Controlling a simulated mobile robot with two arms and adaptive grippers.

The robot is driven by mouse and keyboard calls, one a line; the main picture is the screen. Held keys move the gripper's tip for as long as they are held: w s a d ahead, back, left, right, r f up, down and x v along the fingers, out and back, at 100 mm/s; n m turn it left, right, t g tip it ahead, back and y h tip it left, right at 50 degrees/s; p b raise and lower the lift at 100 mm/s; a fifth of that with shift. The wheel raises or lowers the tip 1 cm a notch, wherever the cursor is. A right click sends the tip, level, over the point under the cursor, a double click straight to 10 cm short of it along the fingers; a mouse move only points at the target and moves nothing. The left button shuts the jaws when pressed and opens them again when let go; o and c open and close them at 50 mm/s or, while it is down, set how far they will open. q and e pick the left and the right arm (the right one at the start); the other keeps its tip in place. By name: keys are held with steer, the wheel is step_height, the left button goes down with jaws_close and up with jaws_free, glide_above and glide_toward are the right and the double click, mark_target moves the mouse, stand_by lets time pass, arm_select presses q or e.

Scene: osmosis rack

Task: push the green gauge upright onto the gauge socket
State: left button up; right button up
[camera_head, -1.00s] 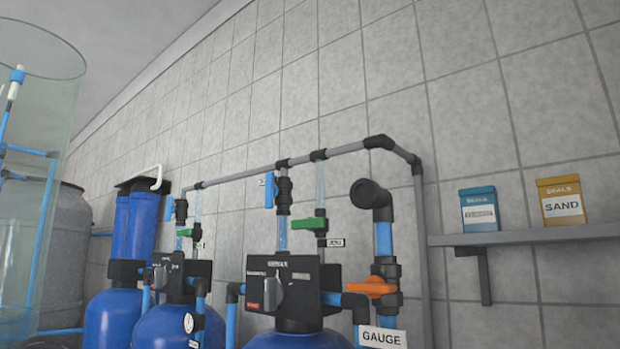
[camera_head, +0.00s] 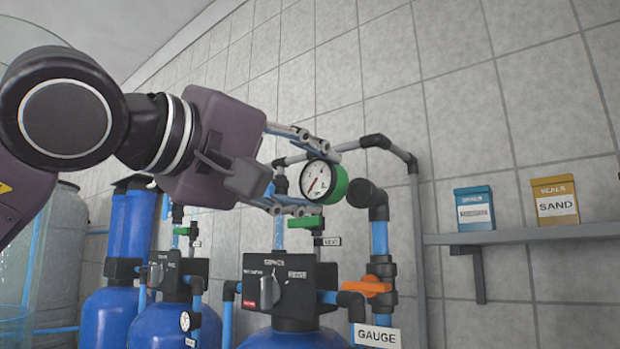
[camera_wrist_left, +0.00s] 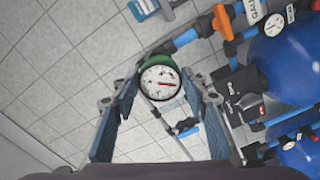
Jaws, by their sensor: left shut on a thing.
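My left gripper (camera_head: 320,182) reaches in from the left and is shut on the green gauge (camera_head: 335,184), a round gauge with a green casing and a white dial. In the left wrist view, the gauge (camera_wrist_left: 159,82) sits between the two fingers with its dial facing the camera. The gauge socket appears to be the black elbow (camera_head: 366,193) on top of the blue pipe, above the GAUGE label (camera_head: 377,336). In the head view the gauge is just left of this elbow; I cannot tell whether they touch. My right gripper is not in view.
An orange valve (camera_head: 364,286) sits on the pipe below the elbow. A grey pipe (camera_head: 418,240) runs behind and right of it. Blue tanks (camera_head: 295,340) with black valve heads stand below. A wall shelf (camera_head: 530,237) holds a blue box (camera_head: 474,207) and an orange box (camera_head: 555,199).

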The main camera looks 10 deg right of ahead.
arm_select(q)
steer(key=shift+w+d+r, duration=0.1)
steer(key=shift+w+d, duration=0.2)
steer(key=p+x, duration=0.1)
steer(key=x, duration=0.2)
steer(key=shift+w+d+p, duration=0.1)
steer(key=shift+d+p, duration=0.05)
steer(key=shift+p, duration=0.15)
steer(key=shift+w+d, duration=0.5)
steer(key=shift+d, duration=0.05)
steer(key=shift+d, duration=0.1)
steer(key=shift+w+d+p, duration=0.25)
steer(key=shift+d+p, duration=0.15)
steer(key=shift+p, duration=0.1)
stand_by(0.6)
steer(key=o, duration=1.1)
